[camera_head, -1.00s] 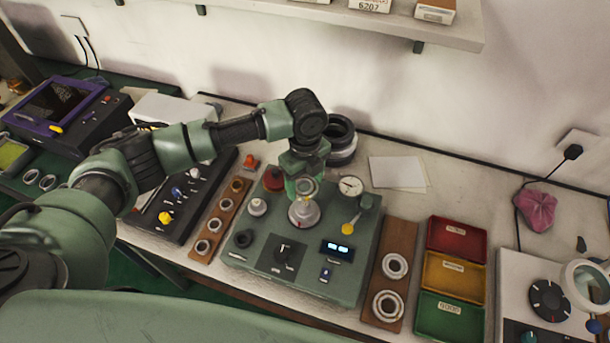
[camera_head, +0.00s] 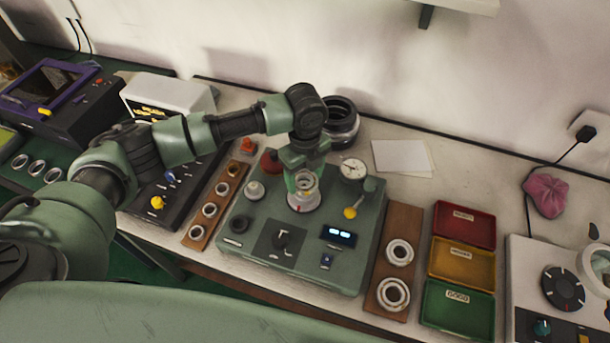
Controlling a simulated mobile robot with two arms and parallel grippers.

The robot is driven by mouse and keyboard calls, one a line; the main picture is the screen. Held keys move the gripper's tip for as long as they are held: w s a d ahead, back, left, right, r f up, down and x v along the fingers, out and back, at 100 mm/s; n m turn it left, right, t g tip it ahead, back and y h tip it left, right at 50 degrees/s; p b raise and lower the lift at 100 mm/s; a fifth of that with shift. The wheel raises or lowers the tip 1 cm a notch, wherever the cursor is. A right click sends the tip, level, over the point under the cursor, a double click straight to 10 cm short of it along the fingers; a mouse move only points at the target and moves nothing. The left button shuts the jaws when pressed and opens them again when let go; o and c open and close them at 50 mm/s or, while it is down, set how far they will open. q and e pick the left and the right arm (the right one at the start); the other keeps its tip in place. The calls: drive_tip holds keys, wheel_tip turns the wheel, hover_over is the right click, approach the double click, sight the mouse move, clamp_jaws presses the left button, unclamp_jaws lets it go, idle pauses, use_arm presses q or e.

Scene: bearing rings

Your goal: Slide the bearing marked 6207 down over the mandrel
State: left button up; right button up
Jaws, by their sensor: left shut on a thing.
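My left gripper (camera_head: 304,178) points down over the middle of the green tester (camera_head: 255,258). It is shut on a pale bearing ring (camera_head: 306,183), directly above or at the top of the mandrel. The mandrel's pale base (camera_head: 303,204) shows just below the fingers. The fingers and the ring hide most of the mandrel, so I cannot tell whether the ring is around it or still above it. The number on the ring is too small to read. My right gripper is not in view.
A dial gauge (camera_head: 353,170) and a yellow-knobbed lever (camera_head: 351,212) stand close right of the mandrel. Wooden strips with rings lie left (camera_head: 190,240) and right (camera_head: 404,222). Red (camera_head: 463,209), yellow and green trays are farther right. A dark stack of rings (camera_head: 341,125) stands behind.

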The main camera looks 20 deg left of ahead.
sight(305, 184)
use_arm(q)
drive_tip(key=shift+p, duration=0.4)
idle(0.6)
drive_tip(key=shift+f, duration=0.25)
drive_tip(key=shift+p, duration=0.5)
drive_tip(key=shift+f, duration=0.4)
idle(0.5)
drive_tip(key=shift+f+b, duration=0.3)
drive_tip(key=shift+f, duration=0.1)
drive_tip(key=shift+f, duration=0.1)
drive_tip(key=shift+p, duration=0.3)
idle(0.4)
drive_tip(key=shift+f, duration=0.35)
